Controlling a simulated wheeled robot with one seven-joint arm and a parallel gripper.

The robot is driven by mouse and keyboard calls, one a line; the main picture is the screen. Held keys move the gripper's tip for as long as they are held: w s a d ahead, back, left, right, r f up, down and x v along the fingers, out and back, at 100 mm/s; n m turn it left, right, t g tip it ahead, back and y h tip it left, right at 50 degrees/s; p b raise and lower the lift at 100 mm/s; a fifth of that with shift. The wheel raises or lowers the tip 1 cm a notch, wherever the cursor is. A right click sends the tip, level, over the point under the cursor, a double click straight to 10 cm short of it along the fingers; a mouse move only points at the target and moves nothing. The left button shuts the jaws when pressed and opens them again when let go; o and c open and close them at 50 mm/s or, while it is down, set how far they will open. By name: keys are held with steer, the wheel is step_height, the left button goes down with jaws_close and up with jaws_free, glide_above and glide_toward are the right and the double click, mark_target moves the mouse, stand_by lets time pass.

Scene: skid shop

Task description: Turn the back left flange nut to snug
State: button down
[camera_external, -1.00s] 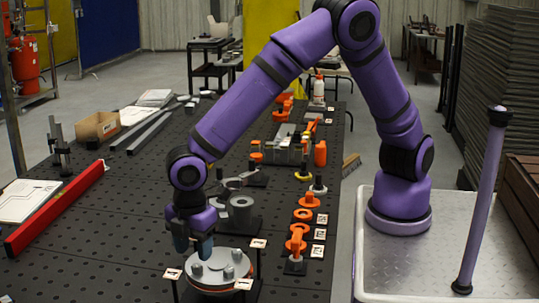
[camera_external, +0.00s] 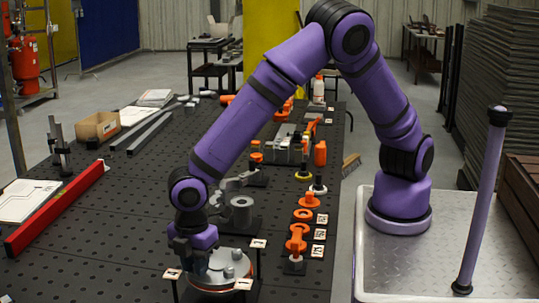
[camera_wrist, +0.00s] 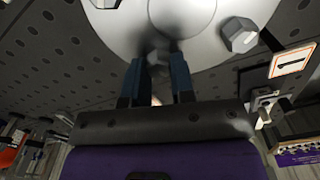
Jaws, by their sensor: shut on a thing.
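The round grey flange (camera_external: 215,281) lies flat on an orange-edged ring at the front of the table. It also fills the top of the wrist view (camera_wrist: 190,15). My gripper (camera_external: 200,268) points down at the flange's left side. In the wrist view its two blue fingers (camera_wrist: 160,62) are closed around the back left flange nut (camera_wrist: 160,47), which is dark, blurred and mostly hidden between the tips. Another hex nut (camera_wrist: 240,35) stands to the right, and part of one shows at the top left. Two nuts (camera_external: 237,254) stand clear of my gripper in the external view.
Marker cards on posts (camera_external: 258,244) stand close around the flange. A grey spool-like part (camera_external: 241,210) is just behind it. Orange parts (camera_external: 297,240) line the table's right side. A red level (camera_external: 55,210) lies at the left; the perforated table between is clear.

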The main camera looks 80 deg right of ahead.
steer(key=m, duration=0.6)
steer(key=shift+w, duration=0.15)
steer(key=m, duration=0.4)
steer(key=shift+d+r, duration=0.1)
steer(key=shift+w+m, duration=0.1)
steer(key=shift+m, duration=1.7)
steer(key=c, duration=1)
jaws_free()
steer(key=shift+o, duration=0.2)
steer(key=shift+r, duration=0.1)
